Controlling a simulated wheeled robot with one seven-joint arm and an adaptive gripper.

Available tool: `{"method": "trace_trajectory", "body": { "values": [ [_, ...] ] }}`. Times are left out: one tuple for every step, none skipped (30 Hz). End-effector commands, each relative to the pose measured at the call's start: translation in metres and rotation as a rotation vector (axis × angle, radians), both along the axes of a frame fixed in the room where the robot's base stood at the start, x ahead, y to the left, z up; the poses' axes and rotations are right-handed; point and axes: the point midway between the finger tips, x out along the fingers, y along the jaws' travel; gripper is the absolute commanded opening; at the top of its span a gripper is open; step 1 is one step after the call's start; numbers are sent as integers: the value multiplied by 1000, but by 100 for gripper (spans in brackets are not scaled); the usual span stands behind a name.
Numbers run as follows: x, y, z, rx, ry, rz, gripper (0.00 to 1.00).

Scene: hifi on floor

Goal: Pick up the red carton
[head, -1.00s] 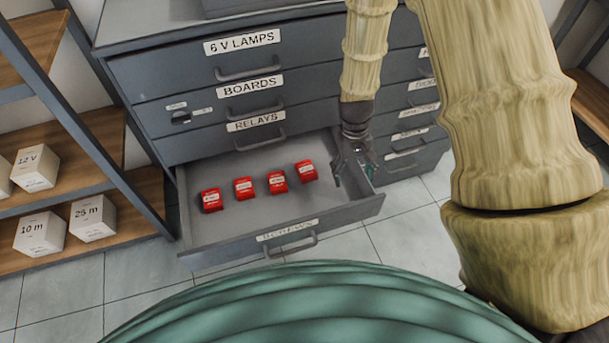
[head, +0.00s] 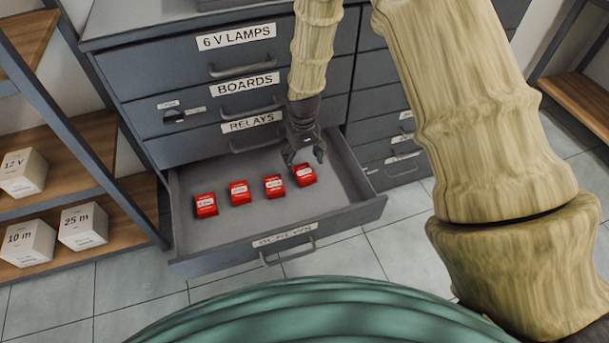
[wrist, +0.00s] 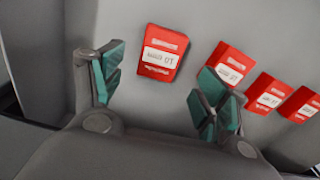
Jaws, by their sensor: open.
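Several red cartons with white labels stand in a row inside the open bottom drawer. In the head view they are a leftmost carton (head: 206,204), a second (head: 240,192), a third (head: 274,186) and a rightmost carton (head: 304,175). My gripper (head: 304,155) is open, just above and behind the rightmost carton. In the wrist view one red carton (wrist: 162,53) lies ahead of the gap between my green-padded fingers (wrist: 160,85), apart from both. Another red carton (wrist: 233,65) is partly hidden by the right finger.
The open drawer (head: 340,215) has grey walls around the cartons, with bare floor at its right. Closed drawers (head: 240,85) rise behind it. A shelf (head: 100,135) with white boxes (head: 83,226) stands at the left.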

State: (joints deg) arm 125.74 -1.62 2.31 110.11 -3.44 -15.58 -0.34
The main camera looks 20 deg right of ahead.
Motion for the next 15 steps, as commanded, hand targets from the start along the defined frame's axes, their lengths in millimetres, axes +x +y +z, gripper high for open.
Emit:
{"method": "trace_trajectory", "body": {
  "values": [
    [-1, 0, -3, 0, 1, 0, 74],
    [-1, 0, -5, 0, 1, 0, 74],
    [-2, 0, -9, 0, 2, 0, 74],
    [-3, -1, -12, 0, 3, 0, 74],
    [-3, -1, -15, 0, 3, 0, 74],
    [-4, -1, -21, 0, 3, 0, 74],
    [-5, -1, -25, 0, 3, 0, 74],
    [-6, -1, -29, 0, 3, 0, 74],
    [-6, -2, -35, 0, 3, 0, 74],
    [-6, -1, -39, 0, 3, 0, 74],
    [-6, -1, -42, 0, 3, 0, 74],
    [-6, -1, -46, 0, 3, 0, 74],
    [-6, -1, -48, 0, 3, 0, 74],
    [-6, -1, -50, 0, 3, 0, 74],
    [-6, -1, -51, 0, 2, 0, 74]
  ]
}}
